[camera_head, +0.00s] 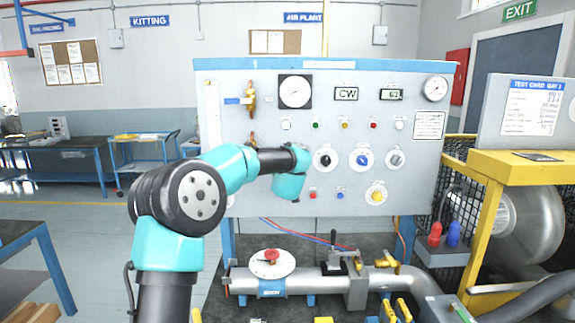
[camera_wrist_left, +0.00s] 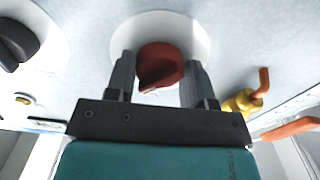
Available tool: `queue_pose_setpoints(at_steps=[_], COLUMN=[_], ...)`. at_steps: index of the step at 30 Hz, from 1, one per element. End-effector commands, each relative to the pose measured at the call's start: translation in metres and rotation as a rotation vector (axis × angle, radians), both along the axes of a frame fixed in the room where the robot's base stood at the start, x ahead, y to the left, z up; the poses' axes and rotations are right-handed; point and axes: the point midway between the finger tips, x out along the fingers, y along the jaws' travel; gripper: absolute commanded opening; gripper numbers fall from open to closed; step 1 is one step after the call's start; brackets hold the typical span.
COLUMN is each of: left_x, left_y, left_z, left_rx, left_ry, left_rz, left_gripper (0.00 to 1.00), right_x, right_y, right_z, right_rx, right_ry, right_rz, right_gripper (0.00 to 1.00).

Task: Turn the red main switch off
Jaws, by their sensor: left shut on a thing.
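The red main switch (camera_wrist_left: 160,66) is a rotary knob on a round white plate (camera_wrist_left: 198,32), seen in the left wrist view. My left gripper (camera_wrist_left: 160,75) has one finger on each side of the knob and is shut on it. In the head view my left arm reaches to the grey panel (camera_head: 420,190), left of the black knob (camera_head: 325,159); its wrist hides the switch and the fingertips there. I cannot read the switch's position marks. My right gripper is not in view.
The black knob (camera_wrist_left: 17,42) and a yellow valve with an orange lever (camera_wrist_left: 243,101) flank the switch in the wrist view. Blue (camera_head: 362,159) and grey (camera_head: 393,158) knobs sit further right. A pipe with a red-handled valve (camera_head: 271,256) runs below the panel.

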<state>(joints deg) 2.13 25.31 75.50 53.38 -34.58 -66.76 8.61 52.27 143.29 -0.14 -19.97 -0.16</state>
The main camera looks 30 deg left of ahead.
Motion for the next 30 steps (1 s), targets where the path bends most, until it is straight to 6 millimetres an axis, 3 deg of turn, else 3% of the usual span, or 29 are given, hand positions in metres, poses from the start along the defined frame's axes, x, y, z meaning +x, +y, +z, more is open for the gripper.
queue_pose_setpoints(at_steps=[30], left_x=[0.0009], left_y=[-0.0017], left_z=[0.0009], left_rx=[-0.734], left_ry=[-0.446], left_rz=[0.0], left_gripper=[0.25], right_x=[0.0], right_y=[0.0], right_z=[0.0], right_rx=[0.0], right_ry=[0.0], right_rz=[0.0], right_gripper=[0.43])
